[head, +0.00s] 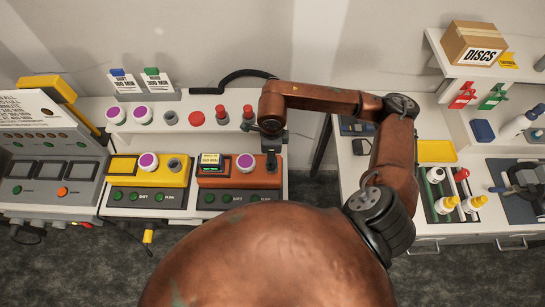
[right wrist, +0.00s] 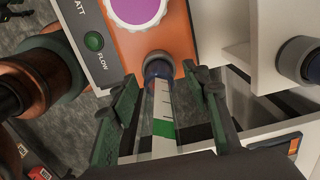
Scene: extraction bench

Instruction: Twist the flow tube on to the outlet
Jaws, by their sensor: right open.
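The flow tube (right wrist: 163,110) is clear, with scale marks and a green band. In the right wrist view its far end meets the dark round outlet (right wrist: 158,66) on the orange unit (right wrist: 172,38). I cannot tell whether it is seated or threaded there. My right gripper (right wrist: 162,78) is open, its two green-edged fingers apart on either side of the tube. My left gripper is not in view.
A yellow unit (head: 150,172) with a purple-topped knob stands left of the orange one. Red knobs and purple-topped knobs line the white shelf (head: 180,119) behind. A tray (head: 447,212) with white and yellow bottles lies on the right bench. A dark floor gap separates the benches.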

